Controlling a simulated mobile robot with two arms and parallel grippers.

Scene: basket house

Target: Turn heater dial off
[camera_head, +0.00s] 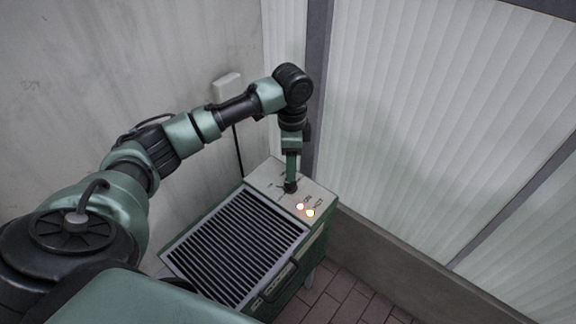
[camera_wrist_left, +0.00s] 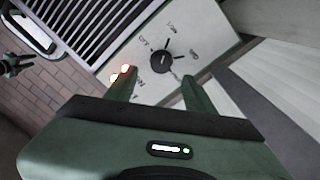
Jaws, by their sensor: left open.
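The heater (camera_head: 322,200) stands in the corner, with a dark slatted grille and a pale control panel on top. The heater dial (camera_wrist_left: 161,64) is a round black knob with a pointer, seen in the left wrist view on the panel. Labels surround it, too small to read surely. Two small lights (camera_wrist_left: 120,74) glow beside it. My left gripper (camera_head: 290,186) points down at the dial in the head view. In the left wrist view its two fingers (camera_wrist_left: 160,82) are apart, with the dial just beyond the gap between the tips.
A plain wall is at the left with a white outlet box (camera_head: 227,86) and a dark cord. Ribbed pale panels (camera_head: 440,110) with a low ledge stand to the right. Brick floor (camera_head: 345,297) shows in front of the heater.

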